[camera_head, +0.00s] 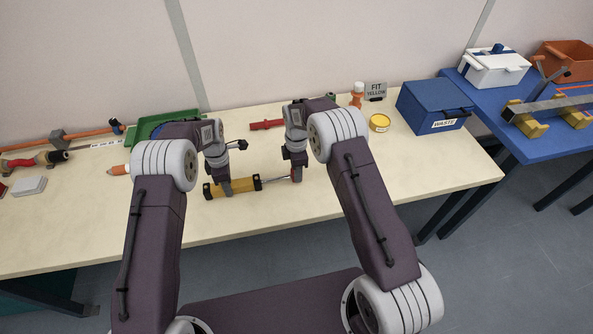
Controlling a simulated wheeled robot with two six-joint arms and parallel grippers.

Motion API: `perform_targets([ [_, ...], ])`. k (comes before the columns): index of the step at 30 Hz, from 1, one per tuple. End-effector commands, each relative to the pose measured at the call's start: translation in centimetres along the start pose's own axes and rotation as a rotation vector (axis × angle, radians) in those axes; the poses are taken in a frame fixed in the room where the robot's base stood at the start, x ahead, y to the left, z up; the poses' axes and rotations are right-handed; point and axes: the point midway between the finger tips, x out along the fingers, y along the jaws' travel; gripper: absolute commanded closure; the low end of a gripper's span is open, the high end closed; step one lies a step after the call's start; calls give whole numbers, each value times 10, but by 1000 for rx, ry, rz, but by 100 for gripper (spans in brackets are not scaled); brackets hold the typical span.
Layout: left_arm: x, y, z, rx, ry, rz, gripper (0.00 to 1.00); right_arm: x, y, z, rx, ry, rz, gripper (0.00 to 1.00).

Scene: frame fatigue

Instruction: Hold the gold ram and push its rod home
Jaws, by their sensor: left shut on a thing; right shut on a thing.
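The gold ram (244,185) lies on the pale table in front of me, with black ends. Its thin silver rod (276,180) sticks out of the right end, with a small red part at its tip. My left gripper (225,188) points down and is shut on the gold body near its left part. My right gripper (296,175) points down and is shut at the rod's tip end. The fingers partly hide the body and the rod's end.
A blue waste box (432,106), a yellow tin (379,123), an orange bottle (357,95) and a grey sign (376,90) stand at the right. A green tray (160,124) is behind my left arm. Tools lie at the far left. The table's front right is clear.

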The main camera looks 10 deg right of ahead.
Motion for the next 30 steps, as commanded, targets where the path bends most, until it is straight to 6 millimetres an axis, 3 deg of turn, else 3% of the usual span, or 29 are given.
perform_targets([
  [5,2,-1,0,0,0,-3,100,0,1,-4,-2,0,2,100],
  [15,2,-1,1,1,0,-3,100,0,1,-78,-4,0,2,100],
  [18,2,-1,1,1,-1,-3,100,0,0,-90,-2,0,1,100],
  [29,2,-1,2,1,-2,-3,100,0,0,-97,0,4,1,100],
  [30,2,-1,2,1,-2,-3,100,0,0,-97,0,4,1,58],
])
